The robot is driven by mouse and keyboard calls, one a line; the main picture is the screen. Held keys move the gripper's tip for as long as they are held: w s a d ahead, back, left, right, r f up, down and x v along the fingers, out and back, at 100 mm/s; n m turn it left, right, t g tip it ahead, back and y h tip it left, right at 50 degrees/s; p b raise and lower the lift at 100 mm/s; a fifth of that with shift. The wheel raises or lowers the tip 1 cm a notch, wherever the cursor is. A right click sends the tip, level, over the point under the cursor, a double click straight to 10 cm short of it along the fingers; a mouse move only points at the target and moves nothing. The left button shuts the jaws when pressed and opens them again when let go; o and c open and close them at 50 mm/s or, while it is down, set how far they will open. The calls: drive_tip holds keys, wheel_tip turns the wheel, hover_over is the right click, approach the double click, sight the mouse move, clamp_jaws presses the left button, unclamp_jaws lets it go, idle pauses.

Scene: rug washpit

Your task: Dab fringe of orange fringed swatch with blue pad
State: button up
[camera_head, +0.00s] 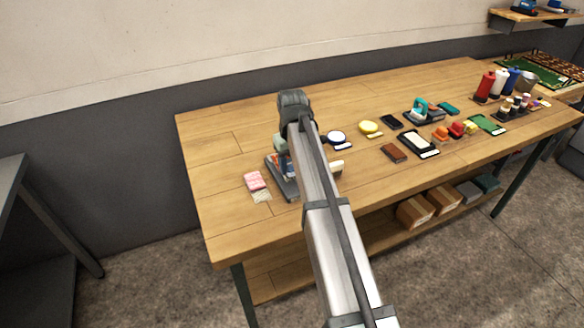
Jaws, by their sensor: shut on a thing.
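My gripper (283,150) is over a dark tray (290,191) at the left part of the table, largely hidden by my own arm. A small blue piece, seemingly the blue pad (284,165), shows at its jaws, and the gripper is shut on it. A small patch of orange shows on the tray's left side beside the gripper; it may be the orange fringed swatch, but its fringe cannot be made out. Whether the pad touches it is hidden.
Pink pieces (255,180) and a pale patch (262,196) lie left of the tray. A white round dish (336,138), a yellow round thing (369,128) and a brown block (394,153) lie to the right. Bottles (485,86) stand far right. The table's left end is clear.

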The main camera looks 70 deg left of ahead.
drive_tip(key=shift+r, duration=2.05)
